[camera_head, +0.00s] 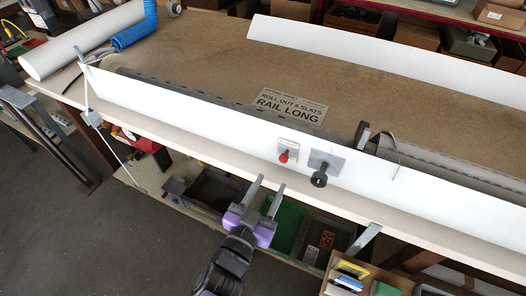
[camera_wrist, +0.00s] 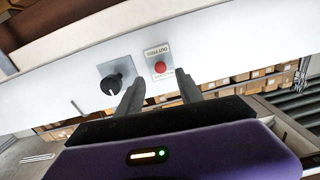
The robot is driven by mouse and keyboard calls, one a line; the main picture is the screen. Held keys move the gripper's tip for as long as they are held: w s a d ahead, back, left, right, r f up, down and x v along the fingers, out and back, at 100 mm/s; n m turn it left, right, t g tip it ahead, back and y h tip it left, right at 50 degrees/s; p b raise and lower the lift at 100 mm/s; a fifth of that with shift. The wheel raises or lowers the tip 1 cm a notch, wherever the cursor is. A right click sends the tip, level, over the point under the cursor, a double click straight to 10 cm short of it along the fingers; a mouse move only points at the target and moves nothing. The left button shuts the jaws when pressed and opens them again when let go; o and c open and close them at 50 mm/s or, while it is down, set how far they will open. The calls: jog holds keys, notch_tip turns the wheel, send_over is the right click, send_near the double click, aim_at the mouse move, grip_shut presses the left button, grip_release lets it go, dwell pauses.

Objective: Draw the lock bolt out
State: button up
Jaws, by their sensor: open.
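A black knob (camera_head: 319,180) sits on a grey plate on the white front rail (camera_head: 225,117). It also shows in the wrist view (camera_wrist: 111,85), with a white mark on its face. I cannot tell for sure whether this knob is the lock bolt's. A red button (camera_head: 284,157) on a small labelled plate is to its left; in the wrist view the button (camera_wrist: 160,67) is right of the knob. My gripper (camera_head: 268,185) is open and empty, in front of the rail, left of the knob and below the button. In the wrist view its fingers (camera_wrist: 160,88) point towards the rail.
A sign (camera_head: 291,105) lies on the brown bench. Bins (camera_head: 287,228) are under the bench edge, and a wooden box (camera_head: 370,276) is at lower right. Open floor lies at lower left.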

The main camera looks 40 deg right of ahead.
aim_at(282, 160)
jog(key=shift+n, duration=0.3)
jog(key=shift+r+p+x, duration=0.2)
jog(key=shift+p+x, duration=0.3)
jog(key=shift+x, duration=1.4)
jog(key=shift+r+p+x, duration=0.2)
jog(key=shift+p+x, duration=0.3)
jog(key=shift+x, duration=1.45)
grip_shut()
